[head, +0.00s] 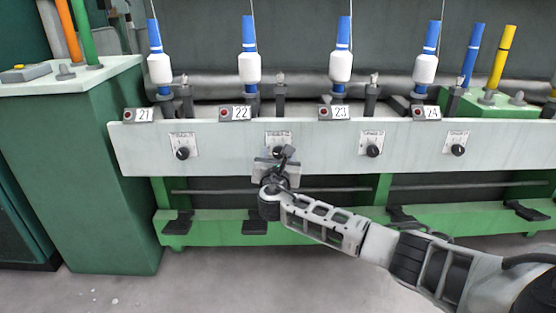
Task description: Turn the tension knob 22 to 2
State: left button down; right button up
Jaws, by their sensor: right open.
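Tension knob 22 (278,153) is a small black knob on a white dial plate, on the pale front rail below the label 22 (241,112). My right gripper (284,158) is right in front of this knob, with its fingers at the lower part of the dial. It is open. The fingers and wrist partly cover the knob and the plate, so the knob's setting cannot be read. I cannot tell whether the fingers touch the knob. My left gripper is not in view.
Similar knobs sit under labels 21 (182,153), 23 (372,151) and 24 (457,150). White bobbins with blue tops (249,62) stand above the rail (225,160). A green cabinet (110,180) stands at left. Black pedals (177,223) are low on the green base.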

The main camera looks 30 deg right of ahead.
jog(key=c, duration=1)
jog(key=shift+o, duration=0.2)
